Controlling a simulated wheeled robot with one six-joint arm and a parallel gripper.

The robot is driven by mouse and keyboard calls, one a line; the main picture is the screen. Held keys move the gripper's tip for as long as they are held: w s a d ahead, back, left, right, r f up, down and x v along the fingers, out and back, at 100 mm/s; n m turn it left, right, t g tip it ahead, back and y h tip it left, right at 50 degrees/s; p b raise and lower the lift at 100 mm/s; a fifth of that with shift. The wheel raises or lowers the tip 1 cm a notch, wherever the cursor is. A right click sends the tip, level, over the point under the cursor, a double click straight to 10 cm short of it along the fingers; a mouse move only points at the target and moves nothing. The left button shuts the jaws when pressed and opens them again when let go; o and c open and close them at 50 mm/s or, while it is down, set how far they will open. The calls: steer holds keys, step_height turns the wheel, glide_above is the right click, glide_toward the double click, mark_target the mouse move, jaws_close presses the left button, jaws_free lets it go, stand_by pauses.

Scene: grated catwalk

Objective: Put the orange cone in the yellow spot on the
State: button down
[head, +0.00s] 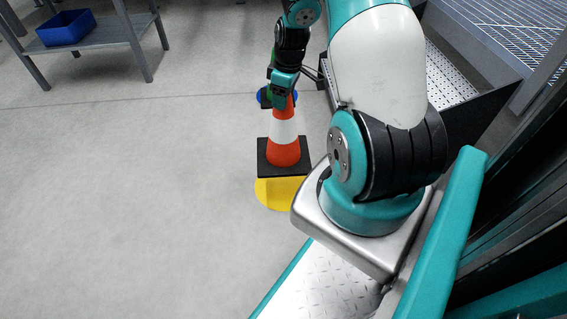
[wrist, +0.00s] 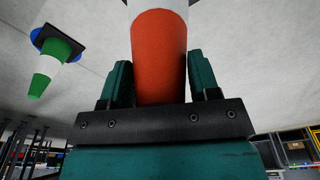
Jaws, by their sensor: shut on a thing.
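The orange cone (head: 284,151) has a white band and a black square base. It is upright over the far part of the yellow spot (head: 279,195) on the floor, and its base hides part of the spot. I cannot tell whether the base touches the floor. My gripper (head: 284,92) is shut on the cone's top. In the wrist view the orange top (wrist: 160,60) sits between the two teal fingers of my gripper (wrist: 161,85).
A green cone (wrist: 52,62) with a black base stands on a blue spot (head: 262,97) behind the orange cone. A blue bin (head: 66,28) sits on a grey table (head: 105,35) at the back left. Dark-sided metal grating is at the right. The floor at left is clear.

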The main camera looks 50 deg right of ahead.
mark_target(283, 140)
step_height(283, 140, down, 17)
steer(key=b, duration=0.8)
steer(key=shift+f, duration=0.2)
steer(key=shift+c, duration=1.7)
jaws_free()
